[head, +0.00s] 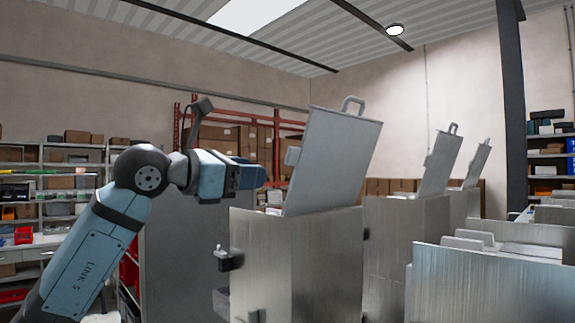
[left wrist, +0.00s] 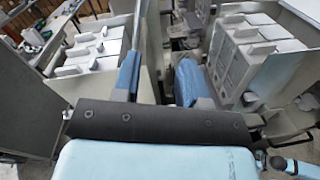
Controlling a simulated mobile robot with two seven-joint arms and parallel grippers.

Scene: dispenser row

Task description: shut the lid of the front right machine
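The nearest grey metal machine (head: 315,262) in the head view stands at the centre with its lid (head: 335,160) raised and leaning back. The lid has a loop handle on its top edge. I cannot tell for sure whether this is the front right machine. My left gripper (head: 256,176) is just left of this lid, above the machine's top level, apart from the lid in the picture. Its two blue fingers are spread with nothing between them in the left wrist view (left wrist: 158,80). My right gripper is not in view.
Two machines farther back have raised lids (head: 440,163) (head: 478,163). Another metal body (head: 490,285) stands close at the lower right. White containers fill open compartments at left (left wrist: 92,50) and right (left wrist: 245,55) in the left wrist view. Shelves (head: 60,185) line the back left.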

